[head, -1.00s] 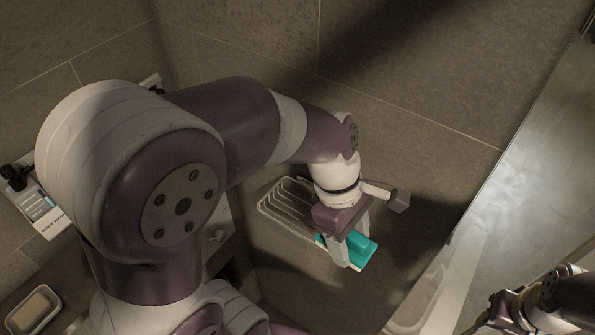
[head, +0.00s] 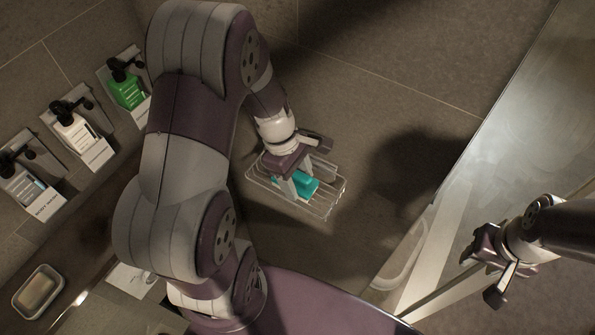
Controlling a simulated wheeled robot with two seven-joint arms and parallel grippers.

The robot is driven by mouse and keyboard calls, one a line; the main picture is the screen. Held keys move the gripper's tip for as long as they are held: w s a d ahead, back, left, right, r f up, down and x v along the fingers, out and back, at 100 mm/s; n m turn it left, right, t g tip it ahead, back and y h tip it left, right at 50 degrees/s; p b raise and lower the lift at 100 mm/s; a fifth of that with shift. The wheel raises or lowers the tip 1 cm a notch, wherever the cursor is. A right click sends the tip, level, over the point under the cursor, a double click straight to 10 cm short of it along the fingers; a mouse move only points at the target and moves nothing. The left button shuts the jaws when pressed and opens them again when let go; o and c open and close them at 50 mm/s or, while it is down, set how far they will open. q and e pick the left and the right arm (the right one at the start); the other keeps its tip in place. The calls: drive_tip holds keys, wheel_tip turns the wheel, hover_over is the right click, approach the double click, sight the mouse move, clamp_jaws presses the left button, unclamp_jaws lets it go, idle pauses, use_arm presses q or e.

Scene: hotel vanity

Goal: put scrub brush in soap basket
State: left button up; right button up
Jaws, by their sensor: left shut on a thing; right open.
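The scrub brush (head: 309,185) is a teal block, seen between the fingers of my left gripper (head: 299,189). My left gripper is shut on it. The soap basket (head: 331,204) is a wire rack on the tiled wall. The brush shows over the basket's middle, within its outline; whether it touches the basket floor I cannot tell. The gripper and wrist hide the basket's middle and part of the brush. My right gripper (head: 484,262) is open and empty at the right, well away from the basket.
Three wall dispensers, a green one (head: 128,92), a white one (head: 75,131) and another (head: 22,185), hang at the left. A soap dish (head: 38,291) sits at lower left. A glass panel (head: 500,140) stands at right. The wall right of the basket is clear.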

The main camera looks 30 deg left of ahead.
use_arm(q)
drive_tip(key=shift+w+f, duration=0.2)
drive_tip(key=o, duration=0.7)
drive_tip(key=shift+w+a+f, duration=0.1)
drive_tip(key=shift+a, duration=0.05)
drive_tip(key=shift+o, duration=0.2)
